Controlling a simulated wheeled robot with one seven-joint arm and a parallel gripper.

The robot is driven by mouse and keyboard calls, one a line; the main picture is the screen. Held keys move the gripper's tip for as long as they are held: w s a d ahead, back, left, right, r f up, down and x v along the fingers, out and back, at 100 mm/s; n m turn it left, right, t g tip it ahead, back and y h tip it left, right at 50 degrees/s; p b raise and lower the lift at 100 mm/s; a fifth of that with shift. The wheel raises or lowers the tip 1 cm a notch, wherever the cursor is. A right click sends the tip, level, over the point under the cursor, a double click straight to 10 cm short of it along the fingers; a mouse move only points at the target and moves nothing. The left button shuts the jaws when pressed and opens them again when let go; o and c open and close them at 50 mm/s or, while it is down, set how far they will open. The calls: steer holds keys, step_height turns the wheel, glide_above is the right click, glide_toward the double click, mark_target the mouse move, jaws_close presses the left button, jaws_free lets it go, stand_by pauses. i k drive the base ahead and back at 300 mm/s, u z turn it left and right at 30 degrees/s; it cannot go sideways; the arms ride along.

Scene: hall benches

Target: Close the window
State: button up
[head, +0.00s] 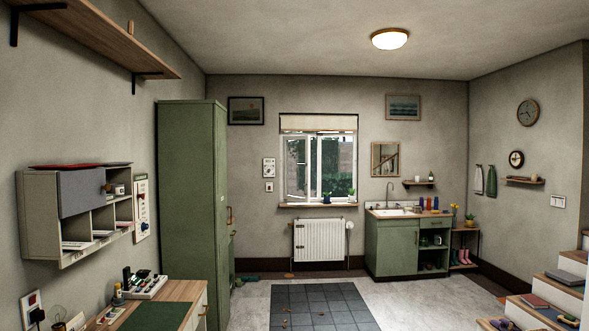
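The window (313,169) is in the far wall, near the middle of the head view. It has a white frame and a pale blind (319,123) rolled down over its top. Its left sash (296,168) looks set at an angle, apart from the frame, though it is small and I cannot tell how far. The right part looks flush with the frame. A handle is too small to make out. My gripper is not in view.
Potted plants (326,197) stand on the wooden sill (317,205), above a white radiator (320,240). A tall green cabinet (190,190) stands left and a sink unit (392,247) right. Small items lie on the tiled mat (318,303); the pale floor beside it is mostly clear.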

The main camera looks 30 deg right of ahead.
mark_target(307, 137)
steer(key=z, duration=0.25)
steer(key=i, duration=0.9)
steer(key=z, duration=0.8)
steer(key=i, duration=2.5)
steer(key=z, duration=0.5)
steer(key=i, duration=2.65)
steer(key=u, duration=0.35)
steer(key=i, duration=2.5)
steer(key=u, duration=1.55)
steer(key=i, duration=1.85)
steer(key=u, duration=0.75)
